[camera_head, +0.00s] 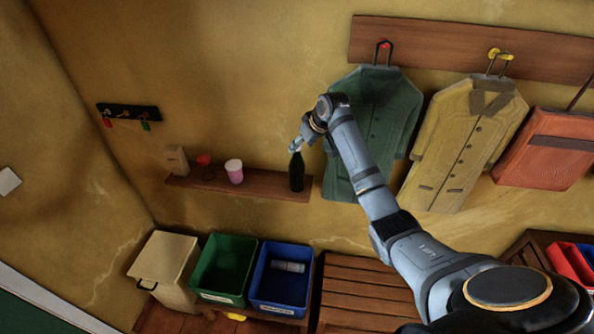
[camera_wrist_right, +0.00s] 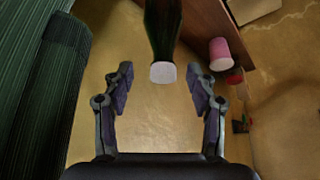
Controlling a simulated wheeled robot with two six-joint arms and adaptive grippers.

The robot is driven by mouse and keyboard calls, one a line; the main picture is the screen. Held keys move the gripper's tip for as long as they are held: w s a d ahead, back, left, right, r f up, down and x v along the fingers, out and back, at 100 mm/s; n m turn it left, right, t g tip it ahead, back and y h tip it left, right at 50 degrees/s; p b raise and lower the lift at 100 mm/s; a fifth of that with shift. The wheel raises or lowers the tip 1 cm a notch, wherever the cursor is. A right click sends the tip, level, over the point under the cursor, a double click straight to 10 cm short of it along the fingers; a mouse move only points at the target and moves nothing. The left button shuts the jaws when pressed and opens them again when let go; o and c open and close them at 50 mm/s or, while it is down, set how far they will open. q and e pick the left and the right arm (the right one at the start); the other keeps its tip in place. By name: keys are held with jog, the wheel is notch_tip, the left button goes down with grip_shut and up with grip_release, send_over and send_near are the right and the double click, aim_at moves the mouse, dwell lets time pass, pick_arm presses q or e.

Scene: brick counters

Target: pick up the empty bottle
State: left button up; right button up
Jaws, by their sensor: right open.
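A dark green bottle (camera_head: 297,172) stands upright at the right end of a narrow wooden wall shelf in the head view. In the right wrist view the bottle (camera_wrist_right: 162,35) shows at the top middle, with its pale round end toward the gap between the fingers. My right gripper (camera_head: 301,144) is at the bottle's top in the head view. In the right wrist view my right gripper (camera_wrist_right: 160,92) is open, its fingers apart on both sides of the line of the bottle and not touching it. My left gripper is not in view.
The shelf (camera_head: 260,184) also holds a pink cup (camera_head: 234,171), a red item (camera_head: 204,164) and a small box (camera_head: 177,159). A green coat (camera_head: 372,130) hangs close right of the bottle. Below are a green bin (camera_head: 222,268) and a blue bin (camera_head: 282,277).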

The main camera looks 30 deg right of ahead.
aim_at(297, 167)
jog(key=p+x, duration=0.2)
jog(key=x, duration=0.2)
jog(key=shift+a, duration=0.2)
jog(key=shift+w+f, duration=0.15)
jog(key=shift+f, duration=0.2)
grip_shut()
